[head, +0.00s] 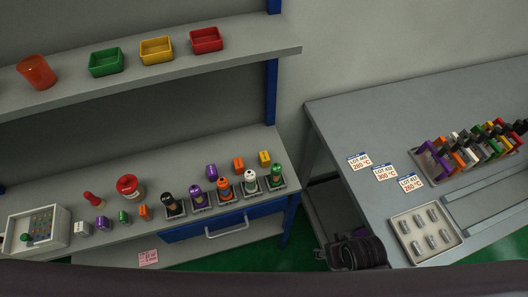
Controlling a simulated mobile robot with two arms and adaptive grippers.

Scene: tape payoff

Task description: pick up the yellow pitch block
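A small yellow block (264,158) stands at the back of the left workbench, to the right of an orange block (239,164). It is upright and nothing touches it. Another yellow piece (489,126) shows among the coloured pieces on the right table. A dark, ribbed shape at the lower middle right looks like my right gripper (355,252). It is well below and to the right of the yellow block, and its fingers cannot be made out. My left gripper is not in view.
In front of the yellow block, several black holders (278,184) carry coloured-topped pieces. A shelf (215,60) with green, yellow and red bins hangs above. A purple block (211,172) stands left of the orange one. The right table (340,120) holds cards and a metal-parts tray (398,225).

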